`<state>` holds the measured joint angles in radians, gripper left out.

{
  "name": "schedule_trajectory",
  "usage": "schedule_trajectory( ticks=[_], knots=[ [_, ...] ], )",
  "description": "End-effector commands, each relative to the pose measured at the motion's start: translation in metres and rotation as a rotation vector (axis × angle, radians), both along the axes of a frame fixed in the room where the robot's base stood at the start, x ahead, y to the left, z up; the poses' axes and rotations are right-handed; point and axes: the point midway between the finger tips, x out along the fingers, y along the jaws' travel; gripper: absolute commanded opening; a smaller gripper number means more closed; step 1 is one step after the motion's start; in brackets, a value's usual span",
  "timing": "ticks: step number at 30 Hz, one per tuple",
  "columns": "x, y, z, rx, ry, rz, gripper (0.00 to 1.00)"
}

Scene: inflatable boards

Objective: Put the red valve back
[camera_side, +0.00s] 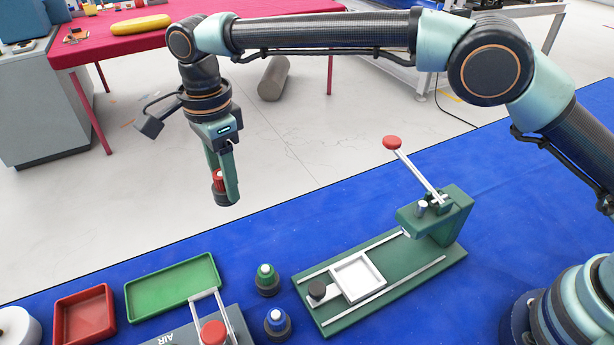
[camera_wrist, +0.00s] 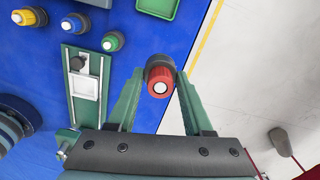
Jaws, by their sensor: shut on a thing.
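The red valve (camera_side: 218,180) has a red cap with a white top and a dark base. My gripper (camera_side: 223,190) is shut on it and holds it in the air, beyond the far edge of the blue surface, over the pale floor in the side view. In the wrist view the red valve (camera_wrist: 160,82) sits between the two fingertips of my gripper (camera_wrist: 160,74), its red end facing the camera. A green valve (camera_side: 266,280) and a blue valve (camera_side: 277,323) stand upright on the blue surface. A yellow valve (camera_wrist: 27,17) shows beside them in the wrist view.
A green press fixture (camera_side: 437,268) with a raised red-knobbed lever (camera_side: 392,142) stands right of the valves. A green tray (camera_side: 172,287), a red tray (camera_side: 85,315), a white roll (camera_side: 18,328) and a grey unit marked AIR (camera_side: 180,338) are on the left.

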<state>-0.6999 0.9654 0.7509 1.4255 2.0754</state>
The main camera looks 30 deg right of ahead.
Motion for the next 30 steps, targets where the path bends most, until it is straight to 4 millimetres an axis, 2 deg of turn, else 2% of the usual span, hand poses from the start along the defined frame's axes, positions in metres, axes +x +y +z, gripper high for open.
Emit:
schedule_trajectory(
  ticks=[1, 6, 10, 20, 27, 30],
  knots=[
    [0.000, 0.000, -0.013, -0.003, 0.004, 0.000, 0.00],
    [-0.001, -0.001, -0.055, -0.003, 0.004, 0.000, 0.00],
    [0.000, 0.000, -0.080, -0.001, 0.002, 0.000, 0.00],
    [0.000, 0.000, -0.106, -0.001, 0.001, 0.000, 0.00],
    [0.000, 0.000, -0.138, 0.000, 0.000, 0.000, 0.00],
    [0.000, 0.000, -0.139, 0.001, -0.001, -0.001, 0.00]
  ],
)
